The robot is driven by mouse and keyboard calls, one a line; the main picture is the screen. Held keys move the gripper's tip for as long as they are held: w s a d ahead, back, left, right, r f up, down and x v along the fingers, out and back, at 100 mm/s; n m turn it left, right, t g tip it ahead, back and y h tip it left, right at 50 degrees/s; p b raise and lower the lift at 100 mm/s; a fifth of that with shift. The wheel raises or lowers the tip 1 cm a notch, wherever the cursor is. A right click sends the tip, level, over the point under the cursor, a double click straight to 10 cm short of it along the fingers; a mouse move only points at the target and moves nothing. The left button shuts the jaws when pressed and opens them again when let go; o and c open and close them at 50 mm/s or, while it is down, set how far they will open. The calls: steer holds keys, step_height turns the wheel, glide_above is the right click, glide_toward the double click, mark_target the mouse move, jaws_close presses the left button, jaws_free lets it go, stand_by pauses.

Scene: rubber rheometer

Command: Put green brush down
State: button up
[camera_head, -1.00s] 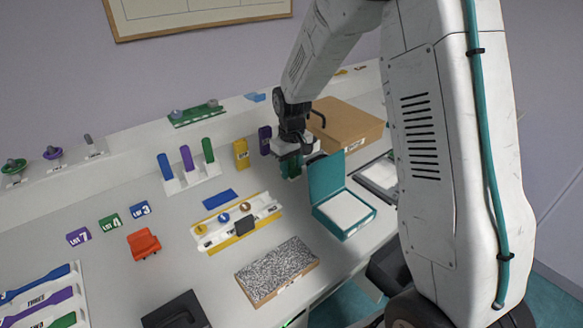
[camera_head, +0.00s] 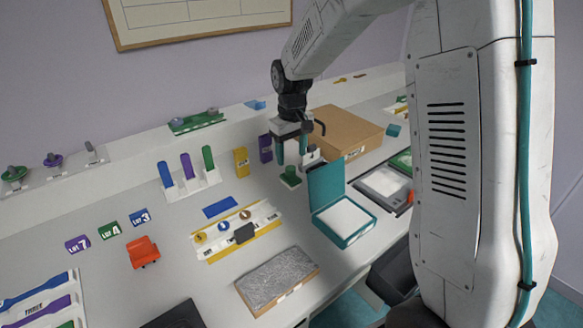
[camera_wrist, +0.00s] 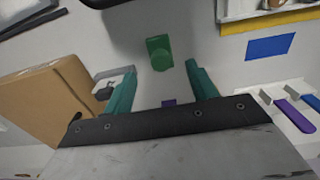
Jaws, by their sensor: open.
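My gripper (camera_head: 291,160) is open and points down, its two teal fingers apart and nothing between them. Just below it a short green piece (camera_head: 290,175) stands on a small pale base on the bench. In the wrist view this green piece (camera_wrist: 159,53) shows beyond the fingertips (camera_wrist: 158,70), apart from them. A green-handled brush (camera_head: 208,158) stands upright in a white rack (camera_head: 190,190) left of my gripper, beside a purple one (camera_head: 187,166) and a blue one (camera_head: 165,175). I cannot tell whether the short green piece is a brush.
An open teal box (camera_head: 343,215) stands close to the right, with a cardboard box (camera_head: 345,132) behind it. A yellow block (camera_head: 241,162) and a purple block (camera_head: 265,149) stand left of my gripper. A white tray with yellow edging (camera_head: 236,232) lies in front.

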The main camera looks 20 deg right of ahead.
mark_target(292, 168)
steer(key=shift+r, duration=1.95)
steer(key=s+r+m+t, duration=0.1)
steer(key=s+r, duration=0.4)
steer(key=s, duration=0.7)
steer(key=s+r+m, duration=0.1)
steer(key=s+r, duration=0.5)
steer(key=s, duration=0.7)
steer(key=s+a+f, duration=0.1)
steer(key=s+f, duration=0.1)
steer(key=s, duration=0.7)
steer(key=shift+m, duration=0.4)
steer(key=shift+o, duration=0.5)
steer(key=shift+s, duration=0.1)
